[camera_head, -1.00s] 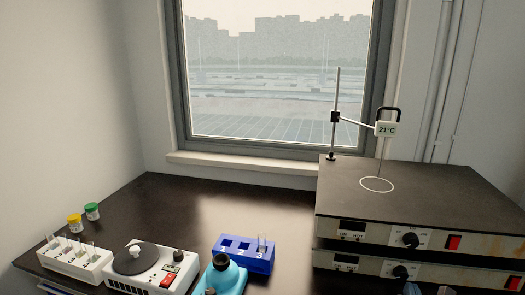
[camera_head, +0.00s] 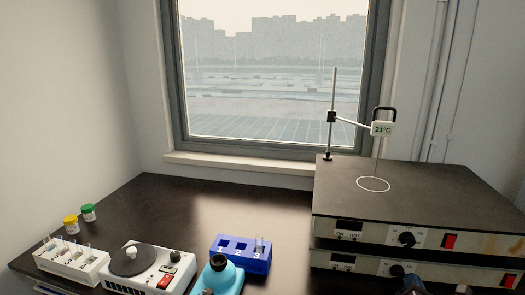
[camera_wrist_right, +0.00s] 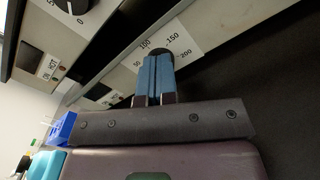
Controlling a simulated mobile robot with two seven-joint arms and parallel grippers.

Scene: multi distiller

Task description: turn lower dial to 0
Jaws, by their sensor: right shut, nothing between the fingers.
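Two hot-plate units are stacked at the right of the bench. The lower dial (camera_head: 397,270) is a black knob on the front of the lower unit. In the right wrist view the lower dial (camera_wrist_right: 166,48) sits just beyond the fingertips, partly hidden by them, on a white scale reading 50, 100, 150, 200. Its pointer is hidden. My right gripper (camera_wrist_right: 155,60) has its blue fingers together and empty, at the dial; I cannot tell if they touch it. Its tip (camera_head: 412,282) shows at the bottom of the head view. My left gripper is not in view.
The upper dial (camera_head: 406,239) and a red switch (camera_head: 449,241) are just above. A stand with a 21°C display (camera_head: 382,129) rises from the top plate. A blue rack (camera_head: 241,256), a turquoise device (camera_head: 221,279) and a white stirrer (camera_head: 149,272) stand to the left.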

